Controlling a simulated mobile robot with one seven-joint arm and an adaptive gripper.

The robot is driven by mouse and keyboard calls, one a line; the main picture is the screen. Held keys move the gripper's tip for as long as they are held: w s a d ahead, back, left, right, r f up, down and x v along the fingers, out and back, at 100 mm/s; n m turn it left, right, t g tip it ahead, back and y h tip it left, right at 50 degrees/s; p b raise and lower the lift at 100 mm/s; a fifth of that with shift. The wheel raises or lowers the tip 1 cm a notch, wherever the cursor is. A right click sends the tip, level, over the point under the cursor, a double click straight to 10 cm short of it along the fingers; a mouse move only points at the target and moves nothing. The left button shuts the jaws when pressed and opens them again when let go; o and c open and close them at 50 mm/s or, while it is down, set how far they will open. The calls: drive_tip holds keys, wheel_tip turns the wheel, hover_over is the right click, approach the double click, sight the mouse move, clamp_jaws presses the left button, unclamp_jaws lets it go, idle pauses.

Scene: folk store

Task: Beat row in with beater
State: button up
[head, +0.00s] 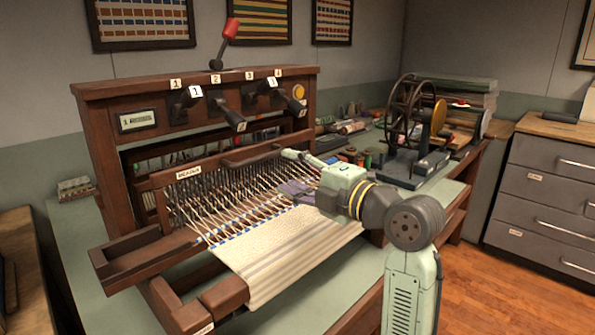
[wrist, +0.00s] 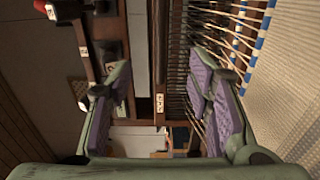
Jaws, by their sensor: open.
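The beater (head: 215,172) is a dark wooden bar across the loom with a small label at its left end and a raised handle (head: 250,157) on top. Pale warp threads (head: 215,205) run from it to the cream woven cloth (head: 290,250). A blue-dashed row (head: 225,233) lies along the cloth's far edge. My gripper (head: 287,174) is at the beater's right end, above the threads. In the wrist view my gripper (wrist: 164,70) is open, its purple pads apart, with the beater (wrist: 174,60) seen between the fingers. Contact with the handle cannot be told.
A red-knobbed lever (head: 231,28) and numbered black levers (head: 235,120) stand on the loom frame (head: 150,90). A winding wheel (head: 410,110) and thread spools (head: 350,127) sit behind my arm. Grey drawers (head: 545,200) stand at right. Floor is clear at lower right.

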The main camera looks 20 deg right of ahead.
sight(261, 160)
drive_tip(key=x, duration=0.6)
drive_tip(key=shift+w+f, duration=0.1)
drive_tip(key=shift+w, duration=0.1)
drive_tip(key=shift+x, duration=0.9)
drive_tip(key=shift+c, duration=0.3)
clamp_jaws()
